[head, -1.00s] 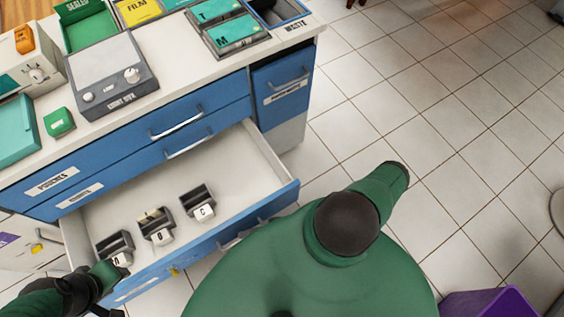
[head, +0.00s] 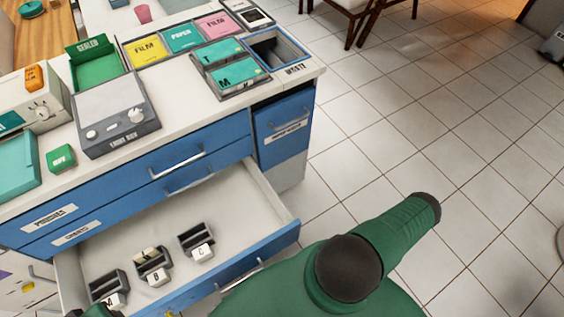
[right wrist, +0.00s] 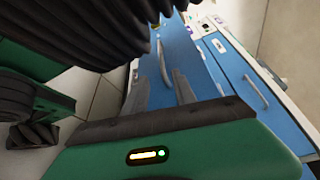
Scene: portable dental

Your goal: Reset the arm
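My right arm (head: 400,240) is green with black joints and reaches out to the right over the tiled floor in the head view; its gripper is not seen there. In the right wrist view my right gripper (right wrist: 162,88) shows two grey fingers standing apart with nothing between them, in front of blue drawer fronts. My left arm shows only as a small dark green part at the bottom left edge of the head view, and its gripper fingers cannot be made out.
An open drawer (head: 228,222) holds several small labelled holders, one marked C (head: 197,241). The counter (head: 180,92) carries a light box (head: 113,113), a green sealed tray (head: 97,66) and film and paper bins. The floor at right (head: 440,120) is clear.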

